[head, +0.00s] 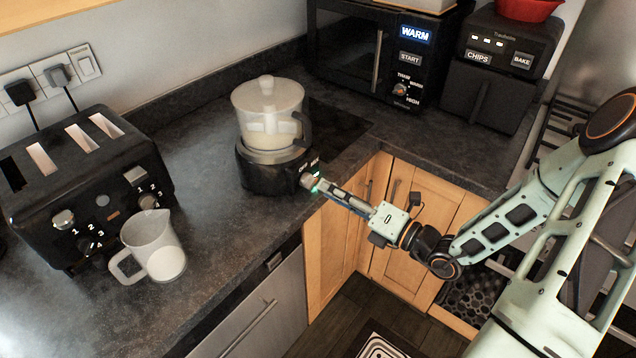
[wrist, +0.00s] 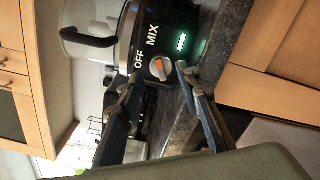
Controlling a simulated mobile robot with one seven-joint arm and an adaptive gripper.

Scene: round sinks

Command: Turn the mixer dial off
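The mixer (head: 270,115) stands on the dark counter, with a clear bowl, white lid and black base. It also shows turned sideways in the wrist view (wrist: 120,20). Its dial (wrist: 161,68) is pale with an orange mark, beside the words OFF and MIX. A green light (wrist: 182,42) glows near MIX. The dial's exact setting is hard to read. My gripper (wrist: 158,76) is open, with one finger on each side of the dial. Contact with the dial is unclear. In the head view my gripper (head: 317,184) is at the base's front right, partly covering the dial.
A black toaster (head: 95,175) and a clear jug (head: 152,248) stand on the left of the counter (head: 215,225). A microwave (head: 345,50) and a fryer (head: 495,70) stand behind. Wooden cabinets (head: 410,180) lie below the counter edge.

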